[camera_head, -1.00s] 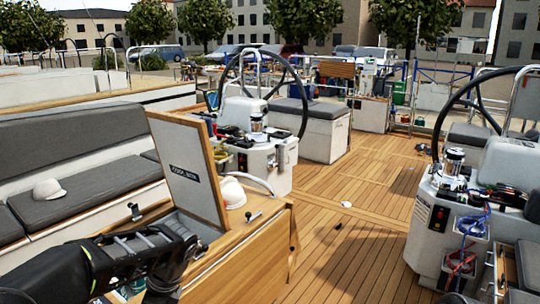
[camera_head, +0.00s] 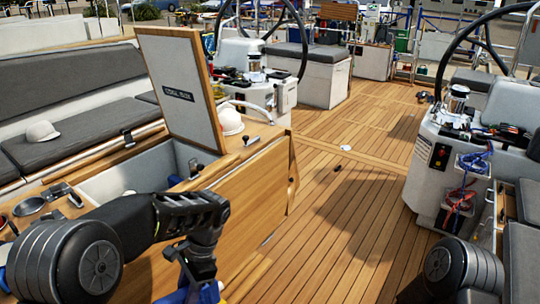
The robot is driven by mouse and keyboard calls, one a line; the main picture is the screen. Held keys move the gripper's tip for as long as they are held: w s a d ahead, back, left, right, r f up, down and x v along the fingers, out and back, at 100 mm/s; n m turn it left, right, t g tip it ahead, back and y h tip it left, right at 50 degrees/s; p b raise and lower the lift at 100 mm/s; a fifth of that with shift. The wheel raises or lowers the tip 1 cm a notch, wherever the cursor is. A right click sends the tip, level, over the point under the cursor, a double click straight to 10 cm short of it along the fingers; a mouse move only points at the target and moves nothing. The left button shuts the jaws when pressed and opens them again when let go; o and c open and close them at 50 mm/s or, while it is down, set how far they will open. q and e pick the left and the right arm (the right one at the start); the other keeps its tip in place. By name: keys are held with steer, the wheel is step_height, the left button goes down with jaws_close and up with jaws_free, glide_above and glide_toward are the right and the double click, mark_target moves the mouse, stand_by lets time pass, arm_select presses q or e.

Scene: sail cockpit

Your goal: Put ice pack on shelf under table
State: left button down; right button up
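My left arm reaches in from the lower left, and its gripper (camera_head: 198,278) points down beside the table's front panel at the bottom edge. Its fingertips are not clear, so I cannot tell if it is open or shut. Blue material (camera_head: 176,296) shows by the gripper, cut off by the frame; I cannot tell if it is the ice pack. The wooden table (camera_head: 262,192) has its lid (camera_head: 180,88) raised over an open white compartment (camera_head: 130,178). The shelf under the table is hidden. Part of my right arm shows at bottom right; its gripper is out of view.
A white cap (camera_head: 42,131) lies on the grey bench seat (camera_head: 75,137) at left. A white helmet-like object (camera_head: 230,121) sits on the table behind the lid. A steering pedestal (camera_head: 440,170) stands at right. The plank deck (camera_head: 345,235) between is mostly clear.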

arm_select(q)
steer(key=shift+f+b, duration=0.5)
steer(key=shift+f, duration=0.45)
steer(key=shift+a+n+g+h, duration=0.1)
steer(key=shift+n+g+h, duration=0.2)
steer(key=shift+n, duration=0.8)
steer(key=n+h, duration=0.1)
steer(key=n, duration=0.2)
steer(key=shift+s+g, duration=0.1)
steer(key=shift+g, duration=0.2)
